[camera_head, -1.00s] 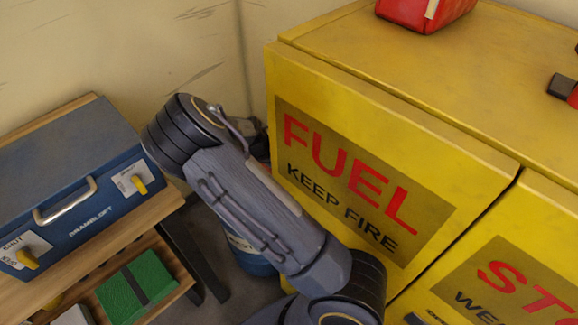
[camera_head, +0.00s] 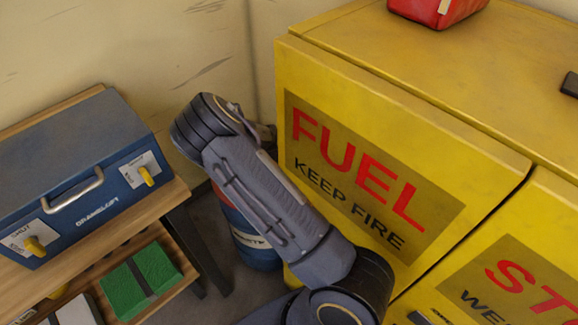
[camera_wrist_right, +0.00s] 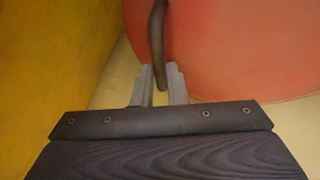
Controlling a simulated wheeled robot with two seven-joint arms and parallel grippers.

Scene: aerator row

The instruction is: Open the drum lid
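The drum (camera_head: 262,259) stands on the floor in the gap between bench and yellow cabinet. It is blue with a red upper part and a white label, and my right arm covers much of it. In the right wrist view the red drum surface (camera_wrist_right: 230,50) fills the upper right, with a dark bar-like handle (camera_wrist_right: 157,40) in front of it. My right gripper (camera_wrist_right: 160,82) has one finger on each side of the handle's lower end. My left gripper is in no view.
The yellow fuel cabinet (camera_head: 440,120) stands close on the right, and its side is near my gripper in the wrist view. A wooden bench (camera_head: 165,205) with a blue box (camera_head: 75,170) is on the left. A green case (camera_head: 140,280) lies on its lower shelf.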

